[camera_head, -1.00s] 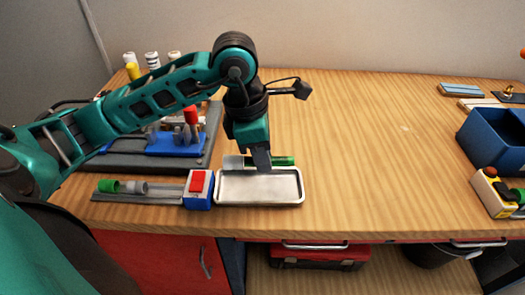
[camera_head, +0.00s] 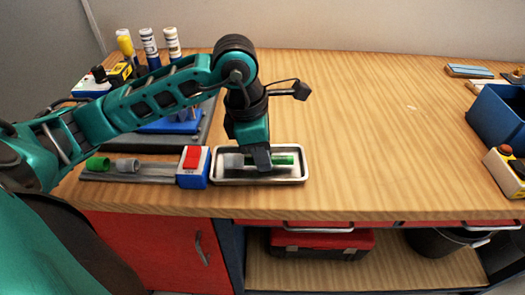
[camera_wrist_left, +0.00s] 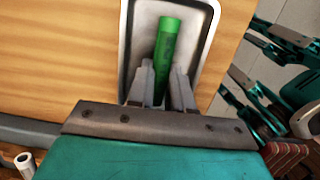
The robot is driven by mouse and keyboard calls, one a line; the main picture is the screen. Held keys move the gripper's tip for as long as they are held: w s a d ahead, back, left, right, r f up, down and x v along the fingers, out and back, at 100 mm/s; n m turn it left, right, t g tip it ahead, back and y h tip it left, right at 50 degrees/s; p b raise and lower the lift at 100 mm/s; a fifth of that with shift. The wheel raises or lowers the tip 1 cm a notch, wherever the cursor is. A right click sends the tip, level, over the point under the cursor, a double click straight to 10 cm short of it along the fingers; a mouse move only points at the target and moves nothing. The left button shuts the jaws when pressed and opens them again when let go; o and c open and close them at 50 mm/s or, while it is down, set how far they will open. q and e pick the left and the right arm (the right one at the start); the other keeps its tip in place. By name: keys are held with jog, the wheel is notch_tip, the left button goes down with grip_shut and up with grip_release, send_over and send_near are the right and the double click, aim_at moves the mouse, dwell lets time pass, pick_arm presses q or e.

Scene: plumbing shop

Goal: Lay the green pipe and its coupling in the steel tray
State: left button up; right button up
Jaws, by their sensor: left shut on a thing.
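My left gripper (camera_head: 262,166) points down over the steel tray (camera_head: 290,174) and is shut on the green pipe (camera_head: 284,160). The pipe lies level, left to right, within the tray's outline in the head view. In the left wrist view the green pipe (camera_wrist_left: 166,42) sticks out beyond the fingers (camera_wrist_left: 163,85), above the tray (camera_wrist_left: 196,45); the coupling is hidden there. I cannot tell whether the pipe touches the tray floor. My right gripper is not in view.
A blue-and-white box with a red top (camera_head: 193,167) stands against the tray's left side. The table right of the tray is clear up to a blue bin (camera_head: 497,118).

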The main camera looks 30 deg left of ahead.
pick_arm(q)
jog(key=o, duration=0.8)
jog(key=shift+r, duration=0.1)
jog(key=r, duration=0.4)
jog(key=s+a+r+p, duration=0.1)
jog(key=r, duration=0.3)
jog(key=a+r, duration=0.1)
jog(key=r, duration=0.3)
jog(key=shift+s+r, duration=0.25)
